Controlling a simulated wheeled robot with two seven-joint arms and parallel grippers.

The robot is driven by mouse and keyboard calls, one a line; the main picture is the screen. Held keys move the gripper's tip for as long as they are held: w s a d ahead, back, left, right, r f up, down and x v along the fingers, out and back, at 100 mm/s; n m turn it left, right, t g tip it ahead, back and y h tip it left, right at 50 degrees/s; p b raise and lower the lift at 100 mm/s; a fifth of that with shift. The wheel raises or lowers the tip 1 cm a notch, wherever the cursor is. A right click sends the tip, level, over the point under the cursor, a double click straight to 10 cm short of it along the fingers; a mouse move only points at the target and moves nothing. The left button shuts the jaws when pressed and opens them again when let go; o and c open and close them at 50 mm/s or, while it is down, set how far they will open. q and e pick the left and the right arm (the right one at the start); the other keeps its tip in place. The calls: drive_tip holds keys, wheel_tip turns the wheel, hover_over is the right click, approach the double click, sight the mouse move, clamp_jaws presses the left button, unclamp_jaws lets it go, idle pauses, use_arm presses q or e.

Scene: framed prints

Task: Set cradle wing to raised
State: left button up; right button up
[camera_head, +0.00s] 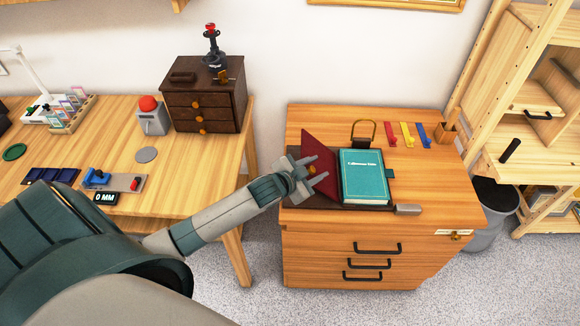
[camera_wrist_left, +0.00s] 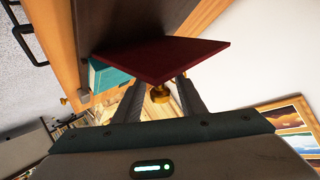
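The dark red cradle wing (camera_head: 322,158) stands tilted up at the left side of a teal book (camera_head: 364,175) on a dark base (camera_head: 297,190) on the wooden cabinet. It also shows in the left wrist view (camera_wrist_left: 165,58), with a brass knob (camera_wrist_left: 160,94) on its face. My left gripper (camera_head: 314,170) is at the wing's outer left face. In the left wrist view its fingers (camera_wrist_left: 161,98) are apart, one on each side of the knob, with gaps visible. My right gripper is not in view.
A brass loop (camera_head: 364,131) stands behind the book. Red, yellow and blue strips (camera_head: 407,134) lie at the back right. A small grey block (camera_head: 407,209) sits at the cabinet's front edge. The wooden desk (camera_head: 205,165) on the left carries a dark drawer box (camera_head: 205,95).

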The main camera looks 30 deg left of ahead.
use_arm(q)
drive_tip(key=b+v, duration=0.2)
drive_tip(key=v, duration=1.3)
drive_tip(key=shift+s+r+b, duration=0.25)
drive_tip(key=shift+b, duration=0.15)
drive_tip(key=shift+d, duration=0.1)
